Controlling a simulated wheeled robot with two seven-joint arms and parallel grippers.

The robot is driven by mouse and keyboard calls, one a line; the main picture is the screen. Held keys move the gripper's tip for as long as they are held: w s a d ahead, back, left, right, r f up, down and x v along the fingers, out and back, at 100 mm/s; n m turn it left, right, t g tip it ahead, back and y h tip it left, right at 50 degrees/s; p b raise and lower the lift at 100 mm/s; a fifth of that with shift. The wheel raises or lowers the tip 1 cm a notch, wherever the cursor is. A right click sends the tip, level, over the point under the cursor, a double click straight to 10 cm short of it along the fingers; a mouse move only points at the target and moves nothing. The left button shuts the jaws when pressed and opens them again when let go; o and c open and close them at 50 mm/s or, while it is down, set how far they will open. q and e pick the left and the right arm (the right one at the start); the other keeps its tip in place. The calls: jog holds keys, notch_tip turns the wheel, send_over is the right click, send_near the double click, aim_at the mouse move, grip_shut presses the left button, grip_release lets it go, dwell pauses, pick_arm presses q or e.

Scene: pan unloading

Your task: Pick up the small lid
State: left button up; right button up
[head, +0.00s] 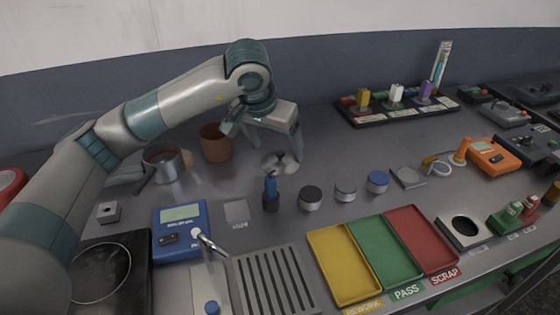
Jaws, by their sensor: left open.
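The small lid (274,163) looks like a shiny grey disc lying on the grey bench, near the middle of the head view. My left gripper (270,146) comes in from the left and points down just above and behind the lid. Its jaws are open with nothing seen between them. I cannot tell whether a fingertip touches the lid. A small metal pan (163,166) with a dark handle stands to the left. My right gripper does not show.
A brown pot (215,146) stands left of my gripper. A dark blue-topped bottle (270,193) and several small round containers stand in front of the lid. Yellow (330,240), green (372,228) and red (414,222) trays lie at the front.

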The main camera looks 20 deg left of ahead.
aim_at(279, 154)
pick_arm(q)
jog(key=shift+w+f, duration=0.3)
jog(key=shift+f, duration=0.05)
jog(key=shift+w+p+x, duration=0.15)
jog(key=shift+p+x, duration=0.3)
jog(key=shift+x, duration=0.6)
jog(key=shift+w+p+x, duration=0.15)
jog(key=shift+p+x, duration=0.25)
jog(key=shift+x, duration=0.7)
jog(key=shift+a+r, duration=0.1)
jog(key=shift+a, duration=0.05)
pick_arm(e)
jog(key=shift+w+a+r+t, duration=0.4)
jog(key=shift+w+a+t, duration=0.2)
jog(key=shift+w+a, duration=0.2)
pick_arm(q)
jog(key=shift+c, duration=0.6)
